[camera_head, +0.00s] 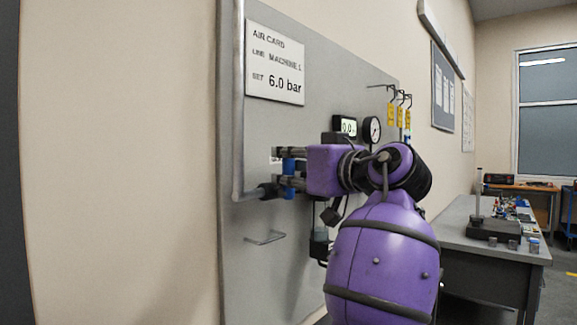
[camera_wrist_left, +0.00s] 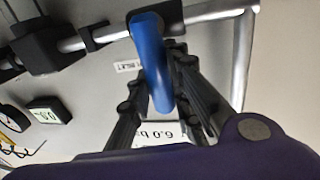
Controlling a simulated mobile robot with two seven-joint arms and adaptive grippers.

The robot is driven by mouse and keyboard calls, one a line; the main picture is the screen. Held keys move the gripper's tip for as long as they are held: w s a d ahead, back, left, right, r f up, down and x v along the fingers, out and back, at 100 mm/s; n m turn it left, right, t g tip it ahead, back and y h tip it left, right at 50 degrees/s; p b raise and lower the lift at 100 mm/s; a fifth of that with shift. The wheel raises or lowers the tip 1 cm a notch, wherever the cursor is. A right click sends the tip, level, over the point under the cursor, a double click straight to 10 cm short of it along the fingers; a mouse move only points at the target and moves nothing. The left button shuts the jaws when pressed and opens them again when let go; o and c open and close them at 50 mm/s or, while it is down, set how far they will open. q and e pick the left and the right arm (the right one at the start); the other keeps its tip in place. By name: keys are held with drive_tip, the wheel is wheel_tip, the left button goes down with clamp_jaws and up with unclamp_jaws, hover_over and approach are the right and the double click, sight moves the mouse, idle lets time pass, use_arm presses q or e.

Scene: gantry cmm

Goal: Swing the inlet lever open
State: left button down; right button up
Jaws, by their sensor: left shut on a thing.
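The blue inlet lever (camera_head: 289,166) is on the pipework of the grey wall panel, right of the bend in the pipe. In the left wrist view the lever (camera_wrist_left: 152,62) reaches from the pipe in between my fingers. My left gripper (camera_head: 284,168) comes from the right and is shut on the lever, with one dark finger above it and one below in the head view. In the left wrist view the fingers of the gripper (camera_wrist_left: 168,110) lie on both sides of the lever. My purple arm hides much of the pipework to the right. My right gripper is not in view.
The grey panel (camera_head: 262,290) carries a card reading 6.0 bar (camera_head: 275,62), a digital display (camera_head: 346,126), a round gauge (camera_head: 372,130), and yellow tags on hooks (camera_head: 391,113). A wire bracket (camera_head: 265,237) sticks out below. A workbench (camera_head: 462,226) stands at the right.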

use_arm(q)
drive_tip(key=shift+d+r+p, duration=0.1)
drive_tip(key=shift+r+p, duration=0.05)
drive_tip(key=shift+p, duration=0.4)
drive_tip(key=shift+w+d+f+m+g+p, duration=0.15)
drive_tip(key=shift+w+d+m+g+p, duration=0.2)
drive_tip(key=shift+m+p, duration=0.95)
drive_tip(key=shift+w+d+f+m+g+p, duration=0.15)
drive_tip(key=shift+w+m+p, duration=0.55)
drive_tip(key=shift+p, duration=1.15)
drive_tip(key=shift+w+d+f+m+g+p, duration=0.2)
drive_tip(key=shift+d+m+p, duration=0.15)
drive_tip(key=shift+m+p, duration=1.05)
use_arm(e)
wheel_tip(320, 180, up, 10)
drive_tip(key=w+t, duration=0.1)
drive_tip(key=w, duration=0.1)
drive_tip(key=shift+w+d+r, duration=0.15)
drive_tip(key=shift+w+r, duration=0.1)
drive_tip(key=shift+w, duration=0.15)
use_arm(q)
drive_tip(key=shift+f, duration=0.1)
